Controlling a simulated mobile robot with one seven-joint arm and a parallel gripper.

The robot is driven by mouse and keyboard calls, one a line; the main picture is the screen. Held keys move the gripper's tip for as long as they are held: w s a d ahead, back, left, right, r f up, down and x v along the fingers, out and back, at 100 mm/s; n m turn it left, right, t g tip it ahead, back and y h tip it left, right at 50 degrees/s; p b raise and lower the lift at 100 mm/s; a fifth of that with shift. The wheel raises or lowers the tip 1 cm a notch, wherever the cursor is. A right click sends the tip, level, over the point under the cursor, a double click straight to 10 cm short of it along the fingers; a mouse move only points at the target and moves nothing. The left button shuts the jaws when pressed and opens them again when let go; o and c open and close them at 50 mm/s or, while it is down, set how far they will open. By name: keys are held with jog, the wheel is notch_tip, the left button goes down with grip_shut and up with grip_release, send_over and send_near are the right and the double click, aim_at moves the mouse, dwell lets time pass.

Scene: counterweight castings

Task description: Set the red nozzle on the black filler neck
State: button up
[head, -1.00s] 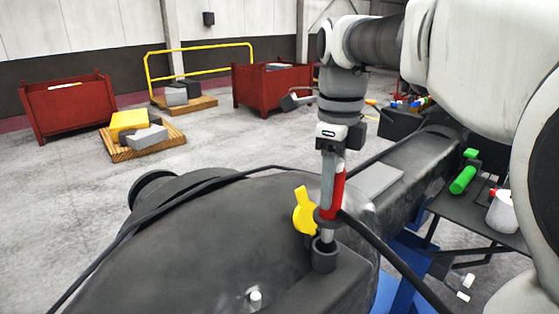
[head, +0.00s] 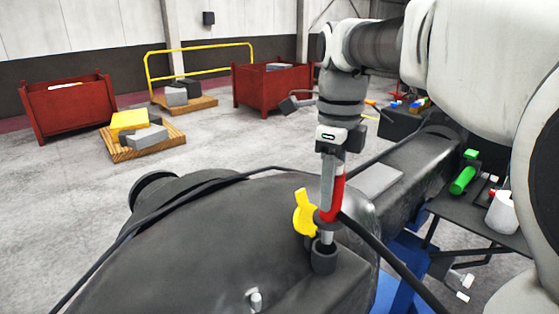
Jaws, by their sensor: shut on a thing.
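My gripper (head: 331,176) points down and is shut on the red nozzle (head: 337,196), which stands nearly upright in its fingers. A dark collar sits at the nozzle's lower part, and a grey metal spout (head: 326,237) extends below it. The spout's lower end is at the mouth of the black filler neck (head: 324,260), on the dark casting. I cannot tell how deep it goes into the neck. A yellow cap or tag (head: 304,212) stands just left of the nozzle.
A black hose (head: 385,255) runs from the nozzle to the lower right. A dark cable crosses the casting (head: 190,250). At right, a dark shelf holds a green item (head: 463,180) and a white container (head: 502,212). Red bins and pallets stand on the floor behind.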

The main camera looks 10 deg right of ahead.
aim_at(328, 219)
jog(key=shift+f+b, duration=2.35)
jog(key=shift+f, duration=0.95)
jog(key=o, duration=1.2)
notch_tip(328, 219, up, 18)
jog(key=shift+f+p, duration=0.25)
jog(key=shift+p, duration=1)
jog(key=shift+s+f+n, duration=0.35)
jog(key=shift+n, duration=0.25)
jog(key=s+f+n+t, duration=0.2)
jog(key=s+f+n, duration=0.4)
jog(key=f+n, duration=0.4)
jog(key=s+f+n+t, duration=0.3)
jog(key=s+f+n, duration=0.4)
jog(key=f+n, duration=0.3)
jog(key=n, duration=0.4)
jog(key=shift+s+t, duration=0.15)
jog(key=shift+t, duration=0.15)
